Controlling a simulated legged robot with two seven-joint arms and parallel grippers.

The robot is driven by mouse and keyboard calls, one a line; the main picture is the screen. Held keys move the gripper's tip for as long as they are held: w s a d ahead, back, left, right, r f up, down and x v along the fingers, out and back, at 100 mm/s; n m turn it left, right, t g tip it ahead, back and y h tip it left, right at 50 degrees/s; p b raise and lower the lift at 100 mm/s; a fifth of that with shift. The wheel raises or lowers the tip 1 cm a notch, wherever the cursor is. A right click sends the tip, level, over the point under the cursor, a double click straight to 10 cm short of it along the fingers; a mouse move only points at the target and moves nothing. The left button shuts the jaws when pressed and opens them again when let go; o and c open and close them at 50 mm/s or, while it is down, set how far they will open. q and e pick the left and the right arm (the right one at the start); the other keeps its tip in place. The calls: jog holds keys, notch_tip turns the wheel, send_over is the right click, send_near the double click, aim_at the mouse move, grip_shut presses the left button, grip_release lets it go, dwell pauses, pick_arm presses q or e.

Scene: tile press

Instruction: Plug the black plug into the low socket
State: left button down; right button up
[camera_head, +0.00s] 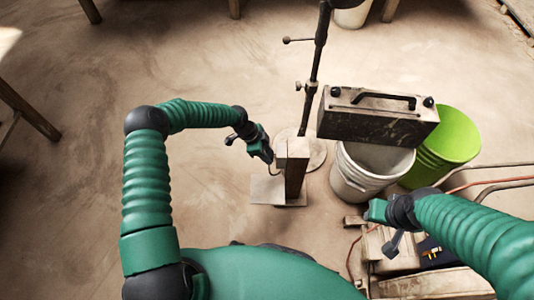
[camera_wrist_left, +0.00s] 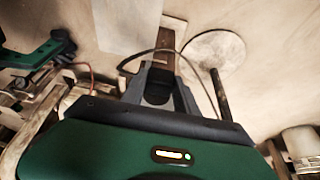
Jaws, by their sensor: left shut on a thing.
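My left gripper (camera_head: 267,158) is at the left side of a short wooden post (camera_head: 295,176), close to its upper part. In the left wrist view its dark fingers (camera_wrist_left: 158,80) are shut on the black plug, which is mostly hidden between them. A thin black cable (camera_wrist_left: 196,72) arcs out beside the fingers; the wooden post (camera_wrist_left: 166,38) stands just beyond them. I cannot make out the low socket or whether the plug touches it. My right gripper (camera_head: 382,226) is at the lower right, away from the post; its jaw opening is unclear.
The post stands on a flat plate (camera_head: 264,190). Right of it are a metal stand (camera_head: 315,70), a dirty metal box (camera_head: 372,127) over a white bucket (camera_head: 356,180), and a green bucket (camera_head: 448,145). A wooden crate (camera_head: 435,284) is at lower right.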

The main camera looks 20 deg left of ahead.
pick_arm(q)
jog(key=shift+w+d, duration=0.15)
jog(key=shift+d, duration=0.35)
dwell(1.2)
jog(key=shift+a, duration=0.2)
jog(key=shift+a, duration=0.2)
jog(key=shift+d, duration=0.15)
dwell(2.0)
jog(key=shift+a, duration=0.25)
jog(key=shift+d, duration=0.45)
dwell(1.2)
jog(key=c, duration=0.9)
grip_release()
jog(key=shift+o, duration=0.2)
